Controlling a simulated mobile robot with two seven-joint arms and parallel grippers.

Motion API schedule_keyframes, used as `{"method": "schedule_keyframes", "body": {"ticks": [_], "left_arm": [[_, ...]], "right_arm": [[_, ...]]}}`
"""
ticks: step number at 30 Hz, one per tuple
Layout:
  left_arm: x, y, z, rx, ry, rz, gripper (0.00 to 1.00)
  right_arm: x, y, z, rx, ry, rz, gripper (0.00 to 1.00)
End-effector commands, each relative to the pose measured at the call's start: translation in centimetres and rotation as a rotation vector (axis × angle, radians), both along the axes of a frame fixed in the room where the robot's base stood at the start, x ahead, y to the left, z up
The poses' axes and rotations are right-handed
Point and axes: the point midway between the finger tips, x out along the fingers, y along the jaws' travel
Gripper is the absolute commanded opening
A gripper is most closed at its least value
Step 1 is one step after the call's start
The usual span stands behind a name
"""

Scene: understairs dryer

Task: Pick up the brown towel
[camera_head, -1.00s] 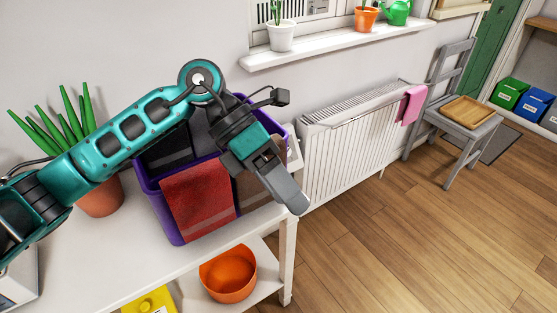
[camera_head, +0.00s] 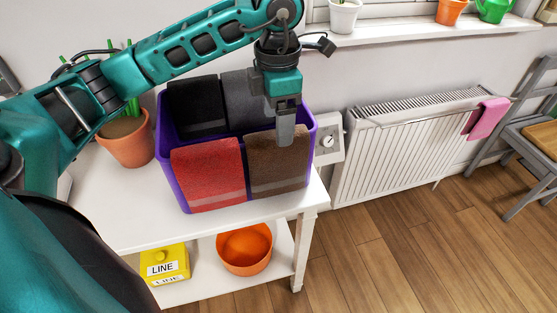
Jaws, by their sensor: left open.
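The brown towel (camera_head: 279,166) hangs over the front rim of a purple bin (camera_head: 166,146), at the bin's right front. It has a paler stripe near its lower edge. My left gripper (camera_head: 286,140) points down at the top of the brown towel, overlapping its upper edge in the head view. It is open; its fingers are seen edge-on, and I cannot tell whether they touch the towel or straddle it. A red towel (camera_head: 209,174) hangs beside it on the left. My right gripper is not in view.
A black towel (camera_head: 195,108) and a grey towel (camera_head: 247,101) are at the bin's back. The bin stands on a white table (camera_head: 135,215), beside a potted plant (camera_head: 126,138). An orange bowl (camera_head: 245,248) and yellow box (camera_head: 164,264) sit below. A radiator (camera_head: 400,145) is at right.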

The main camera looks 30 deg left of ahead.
Motion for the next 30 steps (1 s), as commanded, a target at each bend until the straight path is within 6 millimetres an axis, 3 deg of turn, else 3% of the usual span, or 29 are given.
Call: {"method": "schedule_keyframes", "body": {"ticks": [3,11,18,28,30], "left_arm": [[-0.1,0.0,-2.0,0.000,0.003,0.000,0.79],[0.0,0.2,-4.0,-0.002,0.003,0.001,0.79],[0.2,0.5,-7.5,-0.002,0.003,-0.001,0.79],[0.2,0.5,-8.2,-0.002,-0.001,-0.002,0.79],[0.2,0.5,-8.2,-0.002,-0.001,-0.002,0.72]], "right_arm": [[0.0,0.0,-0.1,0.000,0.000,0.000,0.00],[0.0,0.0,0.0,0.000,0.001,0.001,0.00],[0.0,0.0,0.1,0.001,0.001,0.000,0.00],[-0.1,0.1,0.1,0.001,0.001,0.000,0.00],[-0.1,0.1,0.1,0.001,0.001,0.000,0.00]]}}
